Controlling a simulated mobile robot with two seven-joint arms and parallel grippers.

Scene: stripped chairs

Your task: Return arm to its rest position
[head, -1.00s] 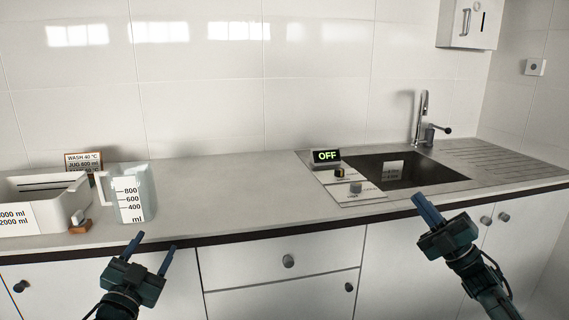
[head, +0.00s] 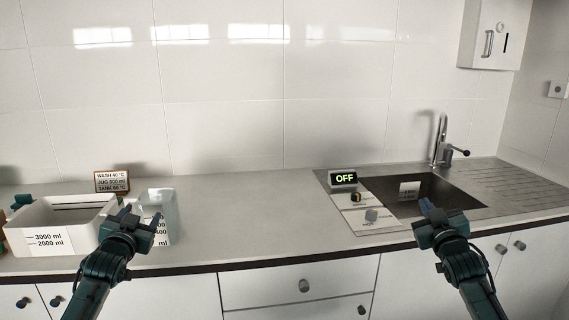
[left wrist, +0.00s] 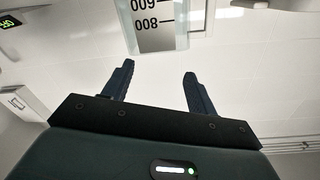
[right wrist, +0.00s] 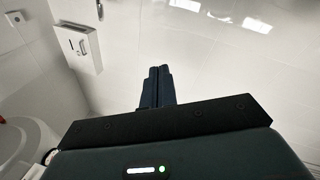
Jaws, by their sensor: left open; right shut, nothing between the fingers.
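My left gripper (head: 140,217) is open in front of the clear measuring jug (head: 165,209), overlapping it in the head view. In the left wrist view its two fingers (left wrist: 158,82) are apart with nothing between them, and the jug (left wrist: 158,25) shows past the tips with its scale upside down. I cannot tell whether the fingers touch the jug. My right gripper (head: 430,208) is shut and empty near the counter's front edge, before the sink. In the right wrist view its fingers (right wrist: 158,72) are together.
A white tank (head: 25,225) with a volume scale stands left of the jug. A small sign (head: 112,182) stands behind. A control panel (head: 371,223) with an OFF display (head: 343,178) lies left of the sink (head: 440,188) and tap (head: 440,140). The middle counter (head: 260,215) is clear.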

